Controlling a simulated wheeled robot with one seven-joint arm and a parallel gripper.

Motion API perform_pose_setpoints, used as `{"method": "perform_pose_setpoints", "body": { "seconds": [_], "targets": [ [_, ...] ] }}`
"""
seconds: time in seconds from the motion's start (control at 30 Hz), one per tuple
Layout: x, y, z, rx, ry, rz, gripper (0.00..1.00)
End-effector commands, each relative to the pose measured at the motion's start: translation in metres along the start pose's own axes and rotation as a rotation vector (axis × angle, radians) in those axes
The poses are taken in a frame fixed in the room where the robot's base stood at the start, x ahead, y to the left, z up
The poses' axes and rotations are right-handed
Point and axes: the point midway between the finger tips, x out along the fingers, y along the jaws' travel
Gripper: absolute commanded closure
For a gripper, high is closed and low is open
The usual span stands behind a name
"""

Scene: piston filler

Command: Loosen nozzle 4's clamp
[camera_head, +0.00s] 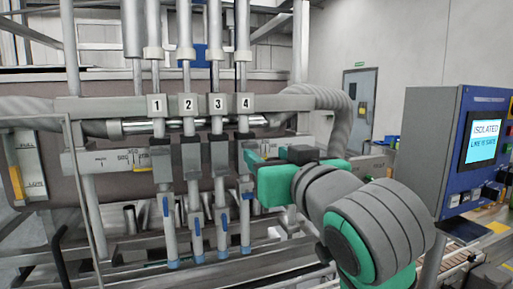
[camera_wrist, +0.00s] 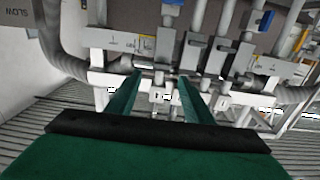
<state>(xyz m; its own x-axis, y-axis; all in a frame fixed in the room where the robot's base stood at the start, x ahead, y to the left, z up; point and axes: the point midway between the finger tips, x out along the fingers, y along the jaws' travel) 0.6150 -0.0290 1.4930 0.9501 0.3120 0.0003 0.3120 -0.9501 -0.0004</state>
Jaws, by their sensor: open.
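Nozzle 4 (camera_head: 245,215) hangs upright below the plate marked 4 (camera_head: 245,103), the rightmost in a row of several nozzles with blue tips. Its clamp (camera_head: 244,152) appears as a dark block where the nozzle crosses the scaled rail. My green gripper (camera_head: 257,157) comes in from the right, close beside that clamp in the head view. In the wrist view, my gripper (camera_wrist: 159,80) is open, its two fingers pointing towards a nozzle with a grey block. Nothing is clearly held. I cannot tell whether the fingers touch the clamp.
Nozzles 1 (camera_head: 168,225), 2 (camera_head: 195,215) and 3 (camera_head: 221,215) stand close together to the left. A ribbed hose (camera_head: 335,105) curves behind my arm. A control cabinet (camera_head: 425,140) with a screen reading "ISOLATED" stands at the right.

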Motion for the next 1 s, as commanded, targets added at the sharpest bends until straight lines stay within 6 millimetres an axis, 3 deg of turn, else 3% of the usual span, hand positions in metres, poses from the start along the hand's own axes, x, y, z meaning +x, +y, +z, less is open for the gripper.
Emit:
{"method": "perform_pose_setpoints", "body": {
  "seconds": [0.2,0.43,0.63,0.9,0.93,1.0],
  "targets": [
    [0.042,-0.003,0.001,0.001,-0.003,-0.006,0.53],
    [0.072,0.003,0.001,0.001,-0.002,0.003,0.53],
    [0.084,0.004,0.001,0.0,-0.001,0.006,0.53],
    [0.086,0.004,0.001,0.0,0.0,0.005,0.53],
    [0.086,0.004,0.001,0.0,0.0,0.005,0.55],
    [0.086,0.003,0.001,0.0,0.0,0.004,0.72]
  ]
}}
